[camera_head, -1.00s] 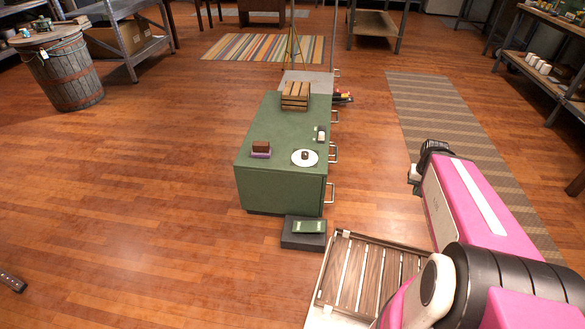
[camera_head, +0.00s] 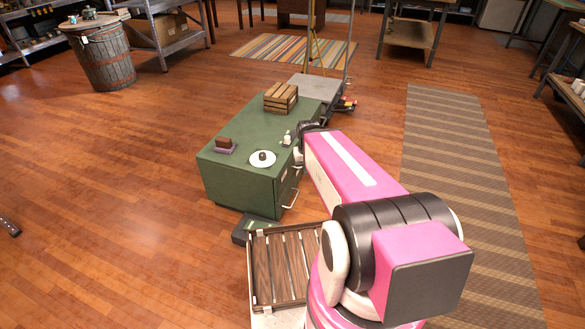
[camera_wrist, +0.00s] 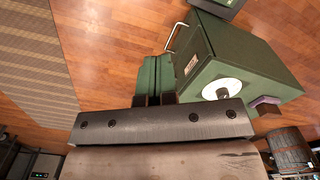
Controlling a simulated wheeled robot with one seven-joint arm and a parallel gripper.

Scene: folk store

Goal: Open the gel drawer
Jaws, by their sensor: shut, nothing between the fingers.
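The green drawer cabinet (camera_head: 235,181) stands on the floor left of my arm, with metal handles along its right side. One handle (camera_head: 292,200) shows low near the front corner; in the wrist view a handle (camera_wrist: 175,38) projects from the front face of the cabinet (camera_wrist: 232,52). A small pale label (camera_wrist: 191,65) there is too small to read. No drawer visibly stands out. My gripper (camera_wrist: 157,60) is shut and empty, its two fingers side by side just off the cabinet front. Whether it touches the cabinet, I cannot tell. My arm hides part of the handle side.
On the cabinet top are a white plate (camera_head: 262,159) with a dark item, a brown box (camera_head: 224,143), a small bottle (camera_head: 286,139) and a wooden crate (camera_head: 281,97). A slatted wooden piece (camera_head: 283,268) lies in front. A striped runner (camera_head: 455,180) and open floor lie right.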

